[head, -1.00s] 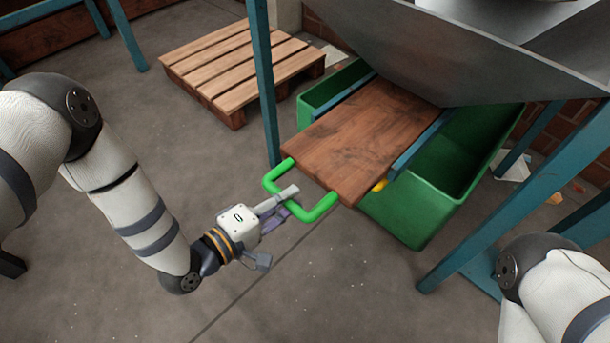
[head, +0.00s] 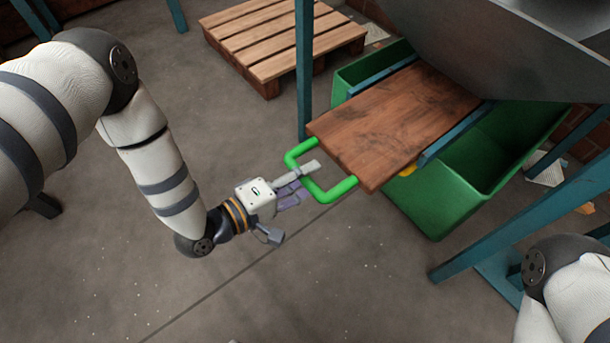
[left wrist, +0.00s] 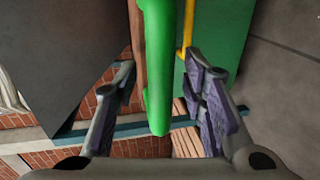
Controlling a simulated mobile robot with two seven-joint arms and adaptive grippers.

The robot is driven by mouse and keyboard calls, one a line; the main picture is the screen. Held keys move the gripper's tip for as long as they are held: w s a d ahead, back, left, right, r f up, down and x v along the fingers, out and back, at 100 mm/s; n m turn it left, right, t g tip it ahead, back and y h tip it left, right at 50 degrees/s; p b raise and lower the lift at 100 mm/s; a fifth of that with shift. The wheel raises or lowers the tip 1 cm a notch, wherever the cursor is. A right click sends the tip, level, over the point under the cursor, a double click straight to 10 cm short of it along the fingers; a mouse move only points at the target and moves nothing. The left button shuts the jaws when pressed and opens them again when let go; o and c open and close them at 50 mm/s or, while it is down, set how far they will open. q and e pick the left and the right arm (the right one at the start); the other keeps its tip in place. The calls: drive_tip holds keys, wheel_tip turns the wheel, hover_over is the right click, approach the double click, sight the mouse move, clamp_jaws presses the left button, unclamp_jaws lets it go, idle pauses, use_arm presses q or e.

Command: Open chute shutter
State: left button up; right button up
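The chute shutter is a brown wooden board (head: 395,125) in blue side rails under the grey metal chute, sticking out toward me. A green U-shaped handle (head: 335,190) is fixed to its front end. My left gripper (head: 306,180) is at the handle. In the left wrist view, the green handle (left wrist: 158,70) runs between the two fingers of the left gripper (left wrist: 162,105), with a gap visible on each side. The left gripper is open. My right arm shows at the lower right; its gripper is out of view.
A green bin (head: 455,180) stands under the shutter and chute (head: 500,50). Blue posts (head: 304,70) stand beside the shutter and at the right. A wooden pallet (head: 285,45) lies on the floor at the back. The floor in front of the handle is clear.

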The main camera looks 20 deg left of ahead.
use_arm(q)
drive_tip(key=v, duration=1.2)
